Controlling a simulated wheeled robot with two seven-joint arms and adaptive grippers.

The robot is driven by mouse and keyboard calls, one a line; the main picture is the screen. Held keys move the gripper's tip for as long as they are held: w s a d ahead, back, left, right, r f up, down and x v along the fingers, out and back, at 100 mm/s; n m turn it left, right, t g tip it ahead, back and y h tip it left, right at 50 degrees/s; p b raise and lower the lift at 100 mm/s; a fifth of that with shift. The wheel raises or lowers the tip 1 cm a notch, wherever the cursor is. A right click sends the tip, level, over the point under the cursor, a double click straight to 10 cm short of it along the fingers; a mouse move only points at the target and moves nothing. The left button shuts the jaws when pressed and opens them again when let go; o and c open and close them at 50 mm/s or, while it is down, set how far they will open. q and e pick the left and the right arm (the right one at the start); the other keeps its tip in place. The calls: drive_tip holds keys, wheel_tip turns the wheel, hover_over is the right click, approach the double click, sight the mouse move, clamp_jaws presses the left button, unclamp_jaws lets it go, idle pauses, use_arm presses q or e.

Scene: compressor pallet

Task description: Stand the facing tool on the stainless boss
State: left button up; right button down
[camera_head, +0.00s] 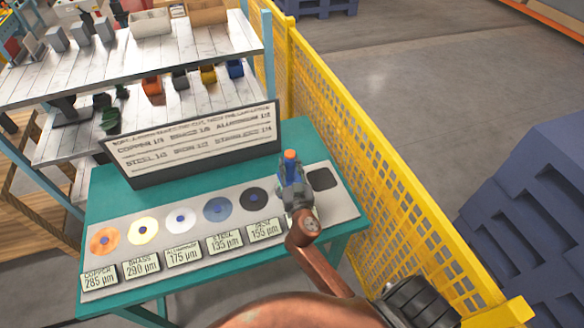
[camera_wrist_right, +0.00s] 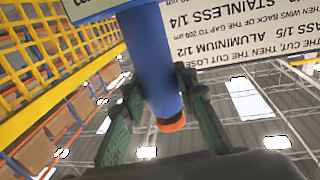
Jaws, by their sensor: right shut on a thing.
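My right gripper (camera_head: 294,188) is shut on the facing tool (camera_head: 291,169), a blue cylinder with an orange tip that points up. It is over the right part of the grey strip (camera_head: 345,205), between the black disc (camera_head: 252,201) and a dark square pad (camera_head: 321,179). In the right wrist view the tool (camera_wrist_right: 157,60) stands between the two dark green fingers (camera_wrist_right: 160,112). Its lower end is hidden in the head view, so contact below cannot be told. No disc's readable label says stainless; the last label reads 155 µm, its name unclear. My left gripper is not in view.
Copper (camera_head: 104,240), brass (camera_head: 142,230), aluminium (camera_head: 180,220) and steel (camera_head: 218,209) discs line the strip on a teal table (camera_head: 328,150). A text board (camera_head: 193,145) stands behind. Yellow mesh fencing (camera_head: 372,160) runs close along the right side. Shelves (camera_head: 185,50) are behind.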

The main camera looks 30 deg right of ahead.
drive_tip(key=shift+w+d+f+b, duration=0.2)
drive_tip(key=shift+w+f, duration=0.45)
drive_tip(key=shift+w+d+f+b, duration=0.2)
drive_tip(key=shift+w+f, duration=0.4)
drive_tip(key=shift+f, duration=0.05)
drive_tip(key=shift+f+b, duration=0.3)
drive_tip(key=shift+f, duration=1.25)
drive_tip(key=c, duration=1.5)
unclamp_jaws()
drive_tip(key=shift+f, duration=0.25)
drive_tip(key=shift+c, duration=0.2)
drive_tip(key=shift+r, duration=0.1)
drive_tip(key=shift+s, duration=0.2)
drive_tip(key=b+v, duration=0.2)
drive_tip(key=v, duration=0.9)
drive_tip(key=shift+s+a, duration=0.15)
drive_tip(key=shift+s, duration=0.2)
